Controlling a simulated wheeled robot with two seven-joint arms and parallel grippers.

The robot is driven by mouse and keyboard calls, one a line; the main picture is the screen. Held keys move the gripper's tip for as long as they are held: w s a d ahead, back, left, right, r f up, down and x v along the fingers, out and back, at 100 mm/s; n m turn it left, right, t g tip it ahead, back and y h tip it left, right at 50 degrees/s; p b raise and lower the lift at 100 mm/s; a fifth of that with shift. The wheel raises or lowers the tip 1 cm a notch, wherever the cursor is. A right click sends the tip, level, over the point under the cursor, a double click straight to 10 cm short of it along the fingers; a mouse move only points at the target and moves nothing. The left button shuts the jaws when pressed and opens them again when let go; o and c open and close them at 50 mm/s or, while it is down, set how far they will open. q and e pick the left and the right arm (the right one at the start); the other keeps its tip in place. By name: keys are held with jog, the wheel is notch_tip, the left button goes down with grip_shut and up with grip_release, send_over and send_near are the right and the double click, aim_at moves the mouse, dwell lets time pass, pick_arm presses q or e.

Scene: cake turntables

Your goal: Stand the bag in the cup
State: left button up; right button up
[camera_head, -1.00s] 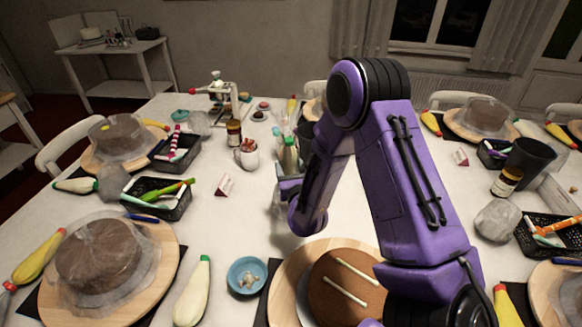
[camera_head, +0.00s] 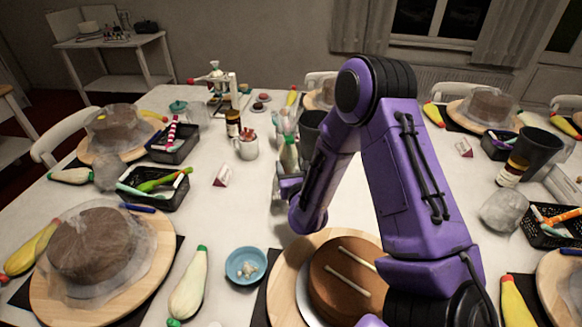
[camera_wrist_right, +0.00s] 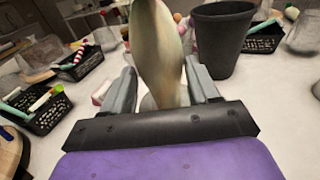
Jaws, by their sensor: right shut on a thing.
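My right gripper (camera_head: 285,186) is shut on a pale piping bag (camera_head: 289,157) with a greenish tint. It holds the bag roughly upright, beside the dark cup. In the right wrist view the bag (camera_wrist_right: 156,45) stands up between the two fingers (camera_wrist_right: 160,88), its top cut off by the frame edge. The dark grey cup (camera_head: 311,122) stands just behind and to the right of the bag, partly hidden by my right arm. In the right wrist view the cup (camera_wrist_right: 222,42) is upright, to the right of the bag and apart from it. My left gripper is not in view.
A mug (camera_head: 246,148) and a brown bottle (camera_head: 233,123) stand left of the bag. A place card (camera_head: 222,176), a blue bowl (camera_head: 245,266) and a brown cake (camera_head: 345,282) on a wooden board are nearer. Another dark cup (camera_head: 538,150) stands far right.

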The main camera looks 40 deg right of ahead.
jog(key=shift+f, duration=0.3)
jog(key=o, duration=1)
jog(key=shift+c, duration=0.2)
jog(key=shift+s, duration=0.1)
jog(key=s+a+r+p, duration=0.4)
jog(key=s+r, duration=0.3)
jog(key=s, duration=0.1)
jog(key=shift+a+r+p, duration=0.25)
jog(key=shift+a+p, duration=0.05)
jog(key=shift+a, duration=0.1)
dwell(0.4)
dwell(0.3)
